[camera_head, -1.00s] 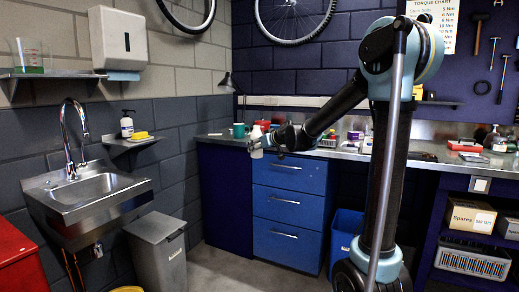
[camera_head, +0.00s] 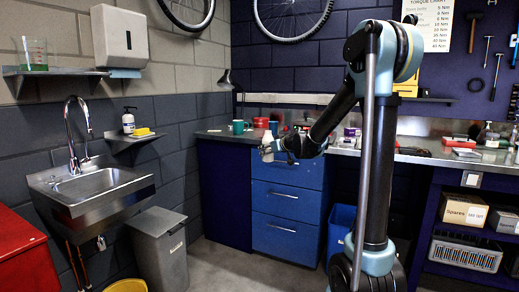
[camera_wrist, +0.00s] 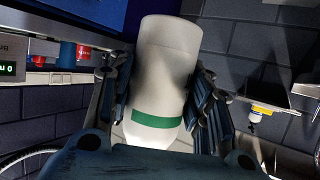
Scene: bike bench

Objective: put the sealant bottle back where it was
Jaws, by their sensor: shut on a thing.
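The sealant bottle (camera_wrist: 165,75) is white with a green band and fills the middle of the wrist view. My gripper (camera_wrist: 165,110) is shut on it, with a finger on each side. In the head view the bottle (camera_head: 267,148) is small and pale at the tip of my gripper (camera_head: 275,149), in front of the blue drawer unit and near the height of the worktop. It appears apart from the worktop (camera_head: 222,136). The bottle's far end is cut off from clear view by the angle.
A teal mug (camera_head: 238,127) and a red can (camera_head: 261,122) stand on the worktop's left part. A sink (camera_head: 95,185), a grey bin (camera_head: 158,245) and a shelf with a soap bottle (camera_head: 128,121) are at left. A blue bin (camera_head: 341,230) stands under the bench.

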